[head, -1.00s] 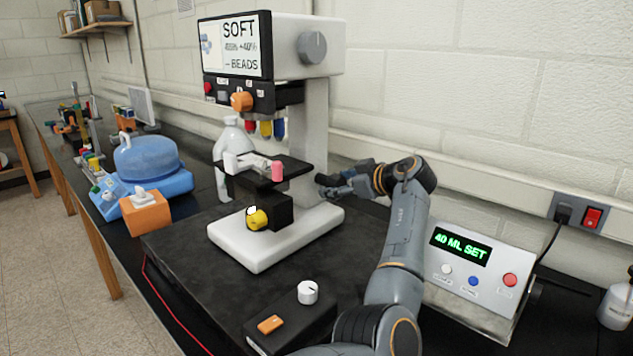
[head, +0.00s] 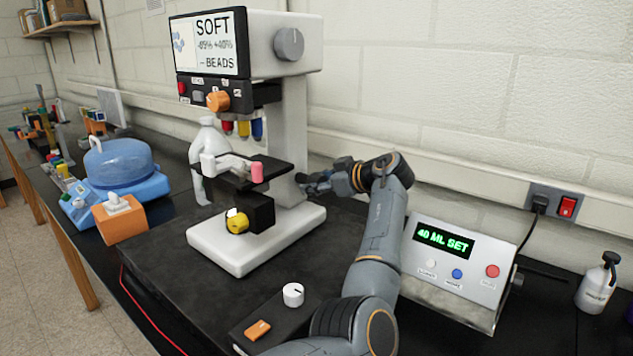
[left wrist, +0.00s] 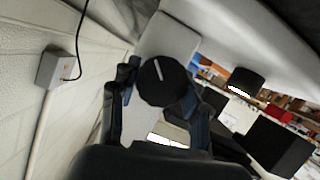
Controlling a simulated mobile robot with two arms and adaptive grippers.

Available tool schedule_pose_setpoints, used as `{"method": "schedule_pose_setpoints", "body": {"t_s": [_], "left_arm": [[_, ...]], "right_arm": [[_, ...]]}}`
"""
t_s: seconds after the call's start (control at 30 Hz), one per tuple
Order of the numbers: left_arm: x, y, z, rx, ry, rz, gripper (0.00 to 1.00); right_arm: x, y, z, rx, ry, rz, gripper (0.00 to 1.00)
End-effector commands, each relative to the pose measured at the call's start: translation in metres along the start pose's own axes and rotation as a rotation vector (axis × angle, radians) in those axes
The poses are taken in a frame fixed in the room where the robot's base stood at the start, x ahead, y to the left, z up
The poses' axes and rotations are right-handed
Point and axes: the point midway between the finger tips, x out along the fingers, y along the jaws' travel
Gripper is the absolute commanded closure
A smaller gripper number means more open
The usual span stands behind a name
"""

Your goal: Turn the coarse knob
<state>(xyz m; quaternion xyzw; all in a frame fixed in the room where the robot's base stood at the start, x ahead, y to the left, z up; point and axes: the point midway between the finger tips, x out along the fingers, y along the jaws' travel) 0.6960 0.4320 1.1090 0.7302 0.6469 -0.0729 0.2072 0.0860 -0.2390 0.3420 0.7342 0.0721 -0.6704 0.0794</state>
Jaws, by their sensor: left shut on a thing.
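The microscope (head: 292,125) stands on a black slab. My left gripper (head: 312,184) reaches to the right side of its column. In the left wrist view, a dark round knob (left wrist: 163,80) with a white pointer line sits between the two fingers of my left gripper (left wrist: 155,92), one on each side. The fingers are shut on this knob. No lettering on it is legible. My right gripper is in neither view.
A grey knob (head: 289,44), an orange knob (head: 218,101) and a yellow knob (head: 237,223) are also on the microscope. A black box with a white knob (head: 293,295) is in front. A control box (head: 455,272) reading "40 ML SET" stands right of my arm.

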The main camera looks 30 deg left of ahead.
Motion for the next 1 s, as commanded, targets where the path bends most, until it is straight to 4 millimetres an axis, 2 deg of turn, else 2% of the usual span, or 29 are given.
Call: {"method": "schedule_pose_setpoints", "body": {"t_s": [0.1, 0.3, 0.7, 0.73, 0.8, 0.83, 1.0], "left_arm": [[0.000, 0.002, -0.006, 0.096, 0.005, -0.039, 0.86], [0.000, 0.002, -0.004, 0.225, 0.004, -0.092, 0.86], [0.000, 0.001, -0.002, 0.254, 0.003, -0.106, 0.86], [0.000, 0.001, -0.002, 0.254, 0.003, -0.106, 0.48], [0.000, 0.001, -0.002, 0.253, 0.003, -0.106, 0.34], [0.000, 0.001, -0.002, 0.253, 0.002, -0.106, 0.31], [0.000, 0.001, -0.001, 0.254, 0.002, -0.106, 0.31]], "right_arm": [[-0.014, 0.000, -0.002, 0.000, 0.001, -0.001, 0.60], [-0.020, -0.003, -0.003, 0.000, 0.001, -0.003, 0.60], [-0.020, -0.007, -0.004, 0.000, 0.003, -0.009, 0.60], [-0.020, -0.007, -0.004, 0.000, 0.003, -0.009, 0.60], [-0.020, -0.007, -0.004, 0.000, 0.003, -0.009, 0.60], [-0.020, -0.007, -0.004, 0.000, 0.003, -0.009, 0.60], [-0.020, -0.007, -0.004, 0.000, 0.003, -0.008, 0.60]]}}
